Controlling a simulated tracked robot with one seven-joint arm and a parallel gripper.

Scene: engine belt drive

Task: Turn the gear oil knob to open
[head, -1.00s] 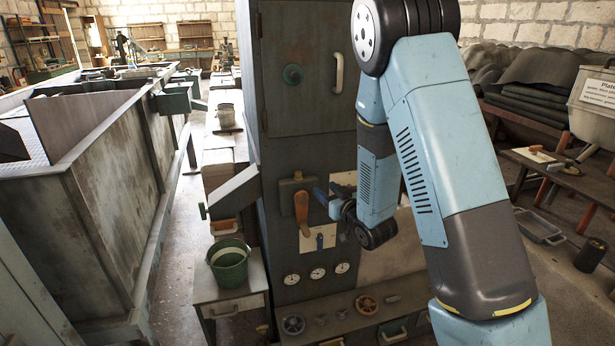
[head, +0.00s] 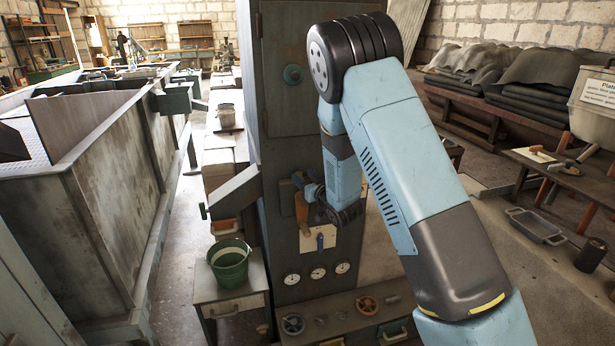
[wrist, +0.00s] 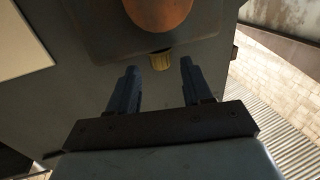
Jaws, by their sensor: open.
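In the head view, the machine's front panel (head: 295,255) bears an orange lever handle (head: 302,208) and a blue knob on a white plate (head: 320,238). No label is readable, so I cannot tell which one is the gear oil knob.
Three gauges (head: 318,272) and handwheels (head: 293,324) lie lower. A green bucket (head: 230,263) stands on a small cabinet at left.

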